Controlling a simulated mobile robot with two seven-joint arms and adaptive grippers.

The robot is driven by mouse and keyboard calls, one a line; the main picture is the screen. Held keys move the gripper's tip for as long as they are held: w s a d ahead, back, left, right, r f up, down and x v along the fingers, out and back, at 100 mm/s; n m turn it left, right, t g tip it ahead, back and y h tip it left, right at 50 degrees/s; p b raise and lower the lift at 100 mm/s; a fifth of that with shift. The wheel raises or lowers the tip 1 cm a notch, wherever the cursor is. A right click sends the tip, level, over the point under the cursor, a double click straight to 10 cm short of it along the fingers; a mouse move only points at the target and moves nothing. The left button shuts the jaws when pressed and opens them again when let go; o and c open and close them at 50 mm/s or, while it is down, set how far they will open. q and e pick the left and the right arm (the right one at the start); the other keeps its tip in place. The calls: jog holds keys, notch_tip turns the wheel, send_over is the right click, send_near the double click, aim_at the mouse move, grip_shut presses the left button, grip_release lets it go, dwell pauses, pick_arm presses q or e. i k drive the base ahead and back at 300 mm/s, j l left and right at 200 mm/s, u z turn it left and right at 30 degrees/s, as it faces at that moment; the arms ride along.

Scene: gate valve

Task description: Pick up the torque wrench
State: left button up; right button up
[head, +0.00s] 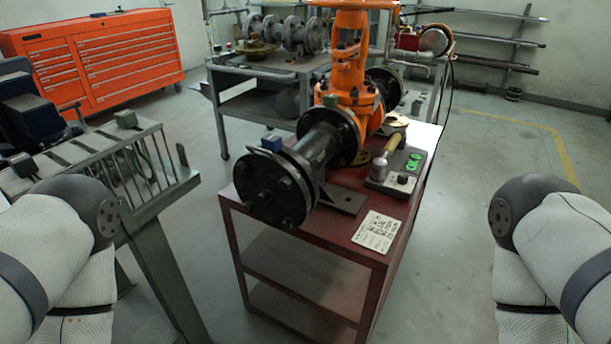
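I cannot pick out a torque wrench for certain. A slotted grey rack (88,143) stands at the left, with several thin bars at its right side; I cannot tell whether one is the wrench. An orange gate valve (350,75) with black flanged pipe ends (270,188) lies on the red table (345,238). A yellow-handled tool (392,145) rests beside the valve at a grey box with green displays (398,172). Parts of my two arms show at the lower left and lower right, but neither gripper is in view.
A printed card (377,231) lies near the table's front right edge. A grey cart (262,95) with metal fittings stands behind. An orange tool cabinet (95,60) is at the back left. Open floor (490,150) lies to the table's right.

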aim_at(379, 165)
jog(key=i+l, duration=0.1)
jog(key=l, duration=0.2)
jog(key=i+l, duration=0.15)
jog(key=l, duration=0.2)
jog(key=i+l+u, duration=0.1)
jog(key=l, duration=0.2)
jog(key=i+l, duration=0.15)
jog(key=l, duration=0.2)
